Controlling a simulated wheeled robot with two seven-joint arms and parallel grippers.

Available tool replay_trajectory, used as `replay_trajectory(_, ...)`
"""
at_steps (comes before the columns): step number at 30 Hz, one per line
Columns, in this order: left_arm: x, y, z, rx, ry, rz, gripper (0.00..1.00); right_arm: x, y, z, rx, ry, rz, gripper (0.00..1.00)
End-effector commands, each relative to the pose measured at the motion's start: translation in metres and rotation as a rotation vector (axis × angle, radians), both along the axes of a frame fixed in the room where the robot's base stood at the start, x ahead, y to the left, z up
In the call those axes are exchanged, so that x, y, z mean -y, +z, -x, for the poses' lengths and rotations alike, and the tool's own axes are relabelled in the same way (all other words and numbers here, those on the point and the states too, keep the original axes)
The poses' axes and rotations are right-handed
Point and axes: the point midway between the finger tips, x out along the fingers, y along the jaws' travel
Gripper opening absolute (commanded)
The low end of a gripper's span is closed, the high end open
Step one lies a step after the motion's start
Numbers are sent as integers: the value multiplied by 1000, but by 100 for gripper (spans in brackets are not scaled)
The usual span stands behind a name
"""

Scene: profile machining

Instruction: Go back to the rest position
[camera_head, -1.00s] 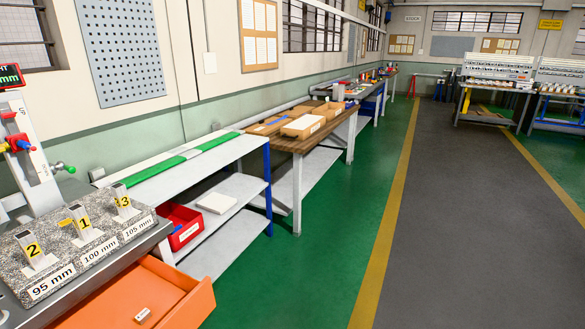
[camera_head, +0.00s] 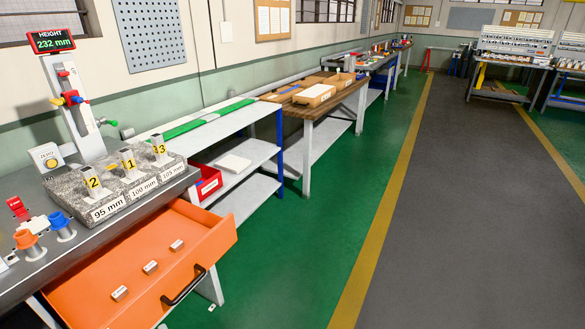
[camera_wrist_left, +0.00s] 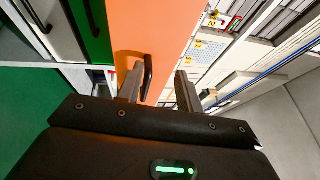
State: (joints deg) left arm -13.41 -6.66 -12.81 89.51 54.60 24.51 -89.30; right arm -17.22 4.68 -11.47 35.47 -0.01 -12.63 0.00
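My left gripper (camera_wrist_left: 157,88) shows only in the left wrist view. Its two fingers are apart with nothing held between them. The orange drawer (camera_wrist_left: 172,30) and its black handle (camera_wrist_left: 148,72) lie beyond the fingers. In the head view the orange drawer (camera_head: 225,240) is pulled out and its handle (camera_head: 183,286) is clear of any gripper. Neither of my arms shows in the head view, and my right gripper is in no view.
Granite blocks (camera_head: 110,208) with numbered metal pieces stand on the grey bench (camera_head: 70,250), beside a height gauge (camera_head: 75,105) reading 232 mm. Several small pieces (camera_head: 150,267) lie in the drawer. Orange and blue knobs (camera_head: 62,227) sit at the left. The grey aisle (camera_head: 450,200) is clear.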

Motion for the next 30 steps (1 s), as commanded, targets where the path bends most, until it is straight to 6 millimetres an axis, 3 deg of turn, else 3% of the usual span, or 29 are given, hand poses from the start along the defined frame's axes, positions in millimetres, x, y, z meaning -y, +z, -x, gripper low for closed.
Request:
replay_trajectory(8,7,-14,-7,87,-64,197,36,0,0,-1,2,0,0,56)
replay_trajectory(14,27,-60,-15,96,-158,446,36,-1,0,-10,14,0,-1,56)
replay_trajectory(19,51,-126,-11,38,-224,721,36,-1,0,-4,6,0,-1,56)
replay_trajectory(23,73,-197,13,-66,-225,977,36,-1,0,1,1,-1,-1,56)
replay_trajectory(26,88,-264,54,-192,-162,1199,36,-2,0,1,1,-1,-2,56)
replay_trajectory(30,100,-343,137,-381,15,1444,36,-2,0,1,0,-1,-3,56)
